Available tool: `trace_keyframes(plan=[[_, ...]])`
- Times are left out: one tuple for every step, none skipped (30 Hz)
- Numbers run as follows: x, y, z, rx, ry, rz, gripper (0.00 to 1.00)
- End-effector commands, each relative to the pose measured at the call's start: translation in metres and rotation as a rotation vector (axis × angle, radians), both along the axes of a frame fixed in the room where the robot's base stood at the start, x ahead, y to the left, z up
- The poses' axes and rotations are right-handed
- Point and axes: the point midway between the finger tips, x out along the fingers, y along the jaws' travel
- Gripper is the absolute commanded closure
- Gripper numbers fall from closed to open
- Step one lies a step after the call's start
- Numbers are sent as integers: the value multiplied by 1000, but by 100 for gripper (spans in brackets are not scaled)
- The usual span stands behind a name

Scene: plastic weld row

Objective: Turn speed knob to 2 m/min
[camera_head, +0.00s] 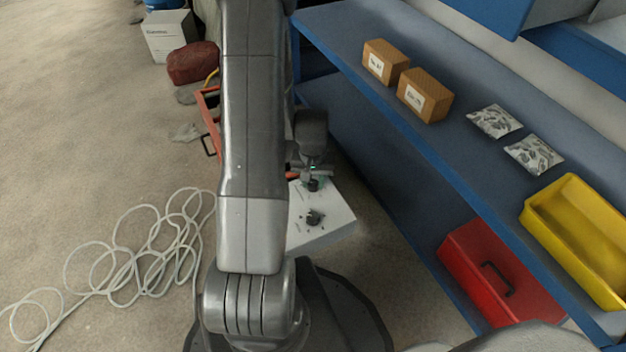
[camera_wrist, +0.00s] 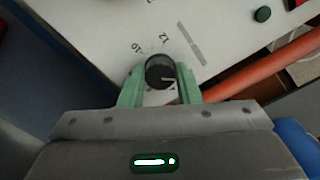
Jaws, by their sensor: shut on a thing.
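The speed knob (camera_wrist: 160,70) is a round dark knob with a light pointer line, on a white control panel (camera_wrist: 100,20). Printed marks, seemingly numbers, stand beside it. The exact setting is too small to read. My gripper (camera_wrist: 160,88) has its two green fingers closed on either side of the knob. In the head view my gripper (camera_head: 314,172) is small and partly behind my arm, over the white box (camera_head: 335,228). A second black knob (camera_head: 315,217) shows nearer on that box, clear of the gripper.
An orange-red bar (camera_wrist: 270,68) runs close to the right of the fingers. A blue shelf (camera_head: 385,115) with cartons (camera_head: 425,95) and a yellow bin (camera_head: 575,235) stands at right. A red toolbox (camera_head: 500,275) sits below. Looped pale cable (camera_head: 120,255) lies on the left floor.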

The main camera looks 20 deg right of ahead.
Motion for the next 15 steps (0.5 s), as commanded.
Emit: trace_keyframes(plan=[[0,0,0,0,-1,1,93],[0,0,0,0,-1,1,93],[0,0,0,0,-1,1,68],[0,0,0,0,-1,1,62],[0,0,0,0,-1,1,56],[0,0,0,0,-1,1,49],[0,0,0,0,-1,0,49],[0,0,0,0,-1,0,49],[0,0,0,0,-1,0,49],[0,0,0,0,-1,0,49],[0,0,0,0,-1,0,49],[0,0,0,0,-1,0,49],[0,0,0,0,0,0,49],[0,0,0,0,-1,0,49],[0,0,1,0,-1,0,49]])
